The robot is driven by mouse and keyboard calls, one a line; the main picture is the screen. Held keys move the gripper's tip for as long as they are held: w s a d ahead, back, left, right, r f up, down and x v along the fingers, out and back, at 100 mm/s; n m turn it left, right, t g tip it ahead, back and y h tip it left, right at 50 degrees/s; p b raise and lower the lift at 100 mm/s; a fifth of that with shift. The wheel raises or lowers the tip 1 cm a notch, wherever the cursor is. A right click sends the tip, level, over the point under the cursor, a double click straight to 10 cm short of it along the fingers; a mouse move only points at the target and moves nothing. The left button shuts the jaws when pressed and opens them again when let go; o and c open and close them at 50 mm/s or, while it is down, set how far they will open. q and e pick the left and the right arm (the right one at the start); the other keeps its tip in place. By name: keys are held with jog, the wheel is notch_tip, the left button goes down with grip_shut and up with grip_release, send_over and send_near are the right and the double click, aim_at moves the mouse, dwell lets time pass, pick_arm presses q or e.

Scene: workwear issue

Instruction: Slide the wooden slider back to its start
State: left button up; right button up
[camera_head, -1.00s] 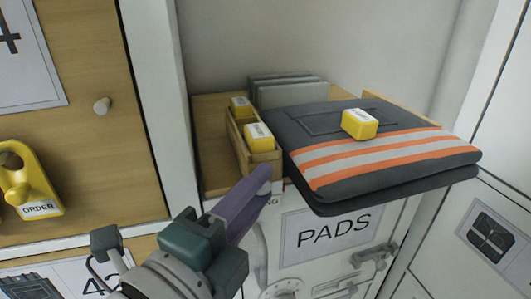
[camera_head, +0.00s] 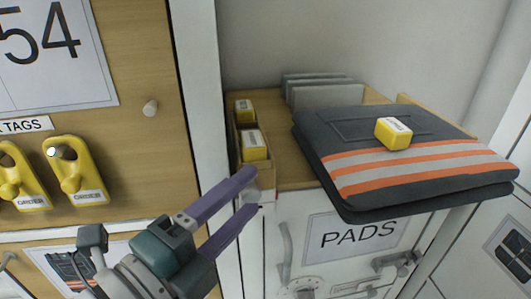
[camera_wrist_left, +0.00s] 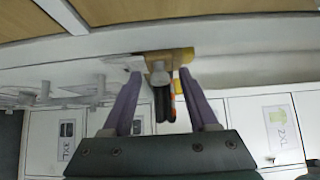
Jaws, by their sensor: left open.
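The wooden slider (camera_head: 237,150) is a narrow wooden box holding yellow blocks. It sits at the left end of the wooden shelf (camera_head: 285,165), close to the white post. A grey round knob (camera_head: 252,196) shows at its front, partly hidden by my fingers. My left gripper (camera_head: 251,193) is open, with its purple fingers on either side of the knob. In the left wrist view the knob (camera_wrist_left: 158,76) stands between the spread fingers (camera_wrist_left: 160,90), with visible gaps on both sides. My right gripper is not in view.
A folded dark pad with orange stripes (camera_head: 420,172) lies on the right, with a yellow block (camera_head: 393,132) on top. Grey plates (camera_head: 325,93) stand behind. Yellow ORDER tags (camera_head: 75,172) hang on the wooden panel at left.

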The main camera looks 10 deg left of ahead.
pick_arm(q)
jog(key=shift+s, duration=0.1)
jog(key=p+v, duration=0.1)
jog(key=v, duration=0.8)
jog(key=shift+s+a+p, duration=0.2)
jog(key=shift+s+p, duration=0.15)
